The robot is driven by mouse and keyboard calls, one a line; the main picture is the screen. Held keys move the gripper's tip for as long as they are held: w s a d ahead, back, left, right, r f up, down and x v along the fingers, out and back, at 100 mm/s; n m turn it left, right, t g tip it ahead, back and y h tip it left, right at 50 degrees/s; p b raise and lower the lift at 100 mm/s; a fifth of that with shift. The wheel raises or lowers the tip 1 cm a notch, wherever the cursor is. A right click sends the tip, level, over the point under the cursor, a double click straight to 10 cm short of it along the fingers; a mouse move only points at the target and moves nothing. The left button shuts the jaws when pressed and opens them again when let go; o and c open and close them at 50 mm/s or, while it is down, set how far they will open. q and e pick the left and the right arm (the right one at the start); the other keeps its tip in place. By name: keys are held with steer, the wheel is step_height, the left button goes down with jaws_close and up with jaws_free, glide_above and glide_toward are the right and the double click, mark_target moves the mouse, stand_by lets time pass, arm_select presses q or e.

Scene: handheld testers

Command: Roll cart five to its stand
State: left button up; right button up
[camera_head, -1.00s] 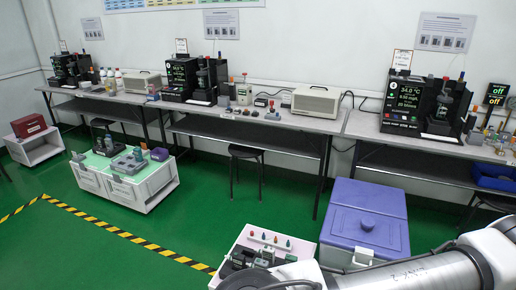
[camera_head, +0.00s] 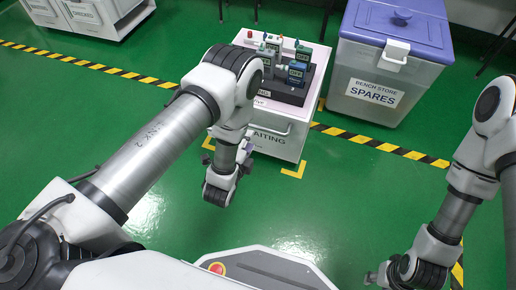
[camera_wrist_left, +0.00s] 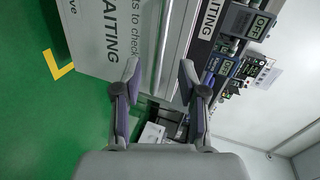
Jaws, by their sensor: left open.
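A white cart (camera_head: 269,150) stands ahead of my base in the head view, with a "WAITING" label and a bar handle (camera_head: 283,131) on its front. No cart number is legible. On its top sit a dark rack with several small meters (camera_head: 297,69) and coloured-top pieces. My left gripper (camera_head: 228,160) is low at the cart's front left, partly hidden by its own wrist. In the left wrist view it is open (camera_wrist_left: 158,75), with the handle bar (camera_wrist_left: 165,45) appearing between its fingers; contact cannot be told. My right gripper (camera_head: 374,277) is at the lower right, away from the cart; its jaws are unclear.
A grey bin with a purple lid (camera_head: 400,28), labelled "BENCH STORE SPARES", stands right of the cart. Another white cart (camera_head: 93,12) is at the upper left. Yellow-black floor tape (camera_head: 372,143) passes by the cart. Green floor (camera_head: 120,105) is clear to the left.

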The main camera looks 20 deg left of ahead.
mark_target(260, 127)
arm_select(q)
steer(key=shift+m+t, duration=0.6)
steer(key=w+f+b, duration=0.1)
steer(key=w, duration=0.1)
steer(key=w+b, duration=0.1)
steer(key=w, duration=0.2)
steer(key=w+d+f+b, duration=0.1)
steer(key=w+b, duration=0.1)
steer(key=w, duration=0.1)
steer(key=shift+f, duration=0.3)
steer(key=shift+w+r, duration=0.1)
steer(key=shift+w, duration=0.2)
jaws_close()
arm_select(e)
step_height(260, 127, down, 6)
steer(key=shift+r, duration=0.2)
